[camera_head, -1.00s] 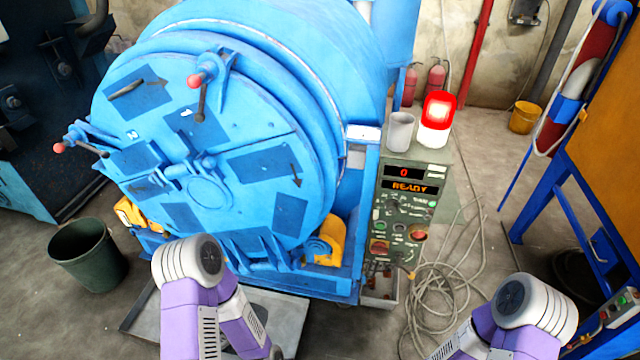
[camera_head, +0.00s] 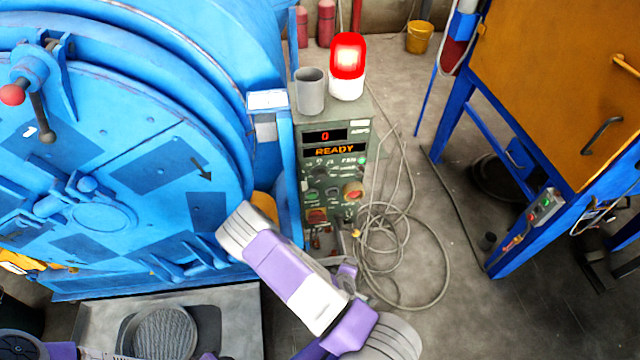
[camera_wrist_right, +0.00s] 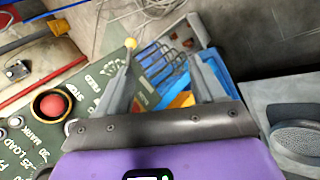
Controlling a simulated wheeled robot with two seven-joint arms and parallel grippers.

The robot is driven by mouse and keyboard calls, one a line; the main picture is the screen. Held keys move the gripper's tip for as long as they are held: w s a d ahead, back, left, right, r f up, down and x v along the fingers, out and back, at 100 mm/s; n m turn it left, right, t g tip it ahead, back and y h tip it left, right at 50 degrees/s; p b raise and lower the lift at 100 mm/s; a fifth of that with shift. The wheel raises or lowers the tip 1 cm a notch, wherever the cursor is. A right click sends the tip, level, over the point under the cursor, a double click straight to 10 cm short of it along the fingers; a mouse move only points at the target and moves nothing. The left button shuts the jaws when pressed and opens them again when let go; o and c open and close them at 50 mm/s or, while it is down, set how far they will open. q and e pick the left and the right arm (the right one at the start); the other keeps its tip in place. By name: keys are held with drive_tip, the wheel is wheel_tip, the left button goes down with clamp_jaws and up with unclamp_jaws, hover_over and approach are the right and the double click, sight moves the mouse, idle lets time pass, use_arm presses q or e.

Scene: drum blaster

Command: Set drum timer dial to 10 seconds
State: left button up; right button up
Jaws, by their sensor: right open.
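The green control panel (camera_head: 348,165) stands right of the blue drum (camera_head: 110,150). Its upper display reads 0 and its lower display (camera_head: 333,151) reads READY. Small dials with white markings sit below; I cannot tell which is the timer dial or where it points. In the right wrist view the panel face (camera_wrist_right: 95,75) lies at the left, with its red button (camera_wrist_right: 52,104). My right gripper (camera_wrist_right: 158,52) is open, with nothing between its fingers, pointing past the panel. My right arm crosses in front of the panel's lower part in the head view. My left gripper is not in view.
A lit red lamp (camera_head: 347,68) and a grey cup (camera_head: 310,91) stand on the panel box. Looped cables (camera_head: 425,250) lie on the floor to its right. A blue frame with an orange panel (camera_head: 560,80) stands farther right.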

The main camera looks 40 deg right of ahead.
drive_tip(key=w+d+r+n+t+h+b, duration=0.1)
drive_tip(key=w+d+r+n+t, duration=0.15)
drive_tip(key=w+r, duration=0.2)
drive_tip(key=w+d+r+n+t+h, duration=0.2)
drive_tip(key=w+r+n+t, duration=0.1)
drive_tip(key=r+n, duration=0.15)
drive_tip(key=n+t+y, duration=0.1)
drive_tip(key=n+t, duration=0.5)
approach(321, 179)
drive_tip(key=w, duration=0.2)
drive_tip(key=w+d+b, duration=0.1)
drive_tip(key=b, duration=0.1)
drive_tip(key=d+b, duration=0.1)
drive_tip(key=b, duration=0.1)
drive_tip(key=shift+w+f, duration=0.15)
drive_tip(key=shift+w, duration=0.2)
drive_tip(key=x, duration=0.4)
drive_tip(key=shift+w+d, duration=0.35)
drive_tip(key=shift+w, duration=0.1)
